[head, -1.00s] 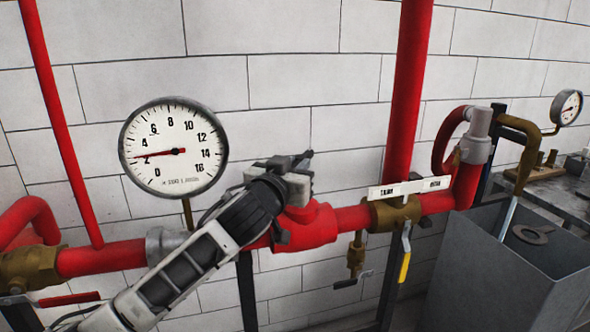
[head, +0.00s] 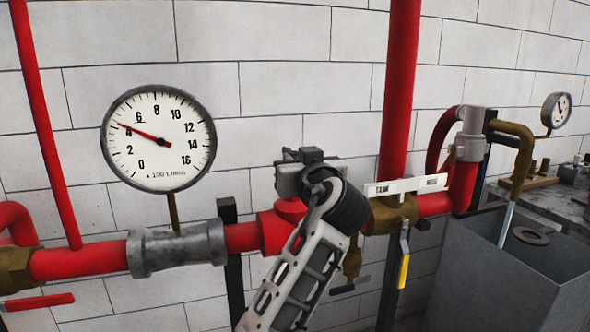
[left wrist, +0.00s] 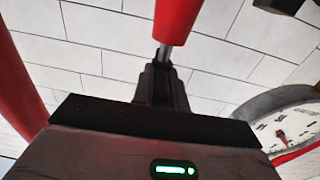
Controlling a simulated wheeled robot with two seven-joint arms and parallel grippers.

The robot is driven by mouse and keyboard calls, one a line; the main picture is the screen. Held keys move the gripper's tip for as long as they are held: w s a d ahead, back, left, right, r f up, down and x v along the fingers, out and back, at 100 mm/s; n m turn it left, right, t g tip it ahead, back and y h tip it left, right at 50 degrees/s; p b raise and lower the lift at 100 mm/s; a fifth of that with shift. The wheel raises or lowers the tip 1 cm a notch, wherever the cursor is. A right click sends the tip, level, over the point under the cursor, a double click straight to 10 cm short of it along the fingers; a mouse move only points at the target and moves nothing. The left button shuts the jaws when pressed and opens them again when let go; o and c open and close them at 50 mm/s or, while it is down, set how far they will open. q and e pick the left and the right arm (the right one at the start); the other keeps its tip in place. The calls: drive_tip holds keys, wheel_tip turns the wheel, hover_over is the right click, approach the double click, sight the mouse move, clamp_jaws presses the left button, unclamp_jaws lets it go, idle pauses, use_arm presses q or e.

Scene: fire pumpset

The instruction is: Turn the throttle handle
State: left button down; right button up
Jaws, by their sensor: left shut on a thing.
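My left gripper (head: 305,160) is in front of the red pipe run, near the red tee fitting (head: 278,232). In the left wrist view, its fingers (left wrist: 162,78) are shut around the thin metal rod (left wrist: 163,52) of a part with a red grip (left wrist: 176,18), which looks like the throttle handle. In the head view my wrist and gripper hide this handle. My right gripper is not in view.
Red vertical pipes (head: 400,90) stand before the white brick wall. A brass valve (head: 395,213) with a yellow-ended lever (head: 404,260) and a white label plate (head: 400,186) is right of my arm. A grey tank (head: 500,270) stands lower right. A grey coupling (head: 177,247) lies left.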

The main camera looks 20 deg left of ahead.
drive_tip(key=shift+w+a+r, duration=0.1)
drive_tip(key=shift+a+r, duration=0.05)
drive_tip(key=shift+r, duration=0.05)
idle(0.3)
use_arm(q)
drive_tip(key=c, duration=1.4)
unclamp_jaws()
drive_tip(key=shift+d, duration=0.1)
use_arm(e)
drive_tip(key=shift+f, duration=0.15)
use_arm(q)
drive_tip(key=b+v, duration=0.3)
drive_tip(key=v, duration=0.9)
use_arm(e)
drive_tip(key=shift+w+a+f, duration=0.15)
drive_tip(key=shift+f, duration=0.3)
